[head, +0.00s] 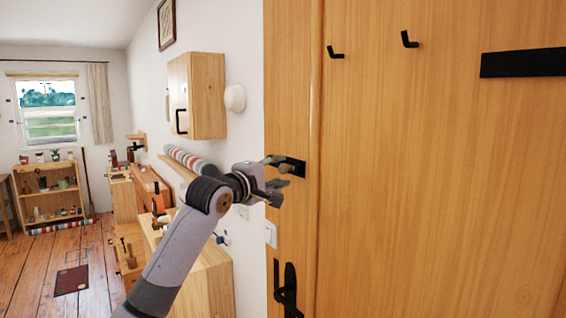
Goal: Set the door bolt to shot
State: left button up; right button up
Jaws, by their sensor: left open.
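The wooden door (430,190) fills the right half of the head view. The door bolt (298,168), a small black fitting, is near the door's left edge, above the handle. My left gripper (281,177) is at the bolt, with its fingers apart and pointing at the door. The gripper covers part of the bolt, so I cannot tell whether the bolt is shot or drawn, nor whether the fingers touch it. My right gripper is not in view.
A black door handle (287,292) is below the bolt. Black hooks (409,39) and a black bar (522,63) are higher on the door. A wall cabinet (205,95) and low wooden furniture (205,280) line the wall at left.

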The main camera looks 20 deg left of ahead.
pick_arm(q)
jog(key=shift+p+x, duration=0.35)
jog(key=shift+x, duration=1.1)
jog(key=shift+c, duration=0.5)
grip_shut()
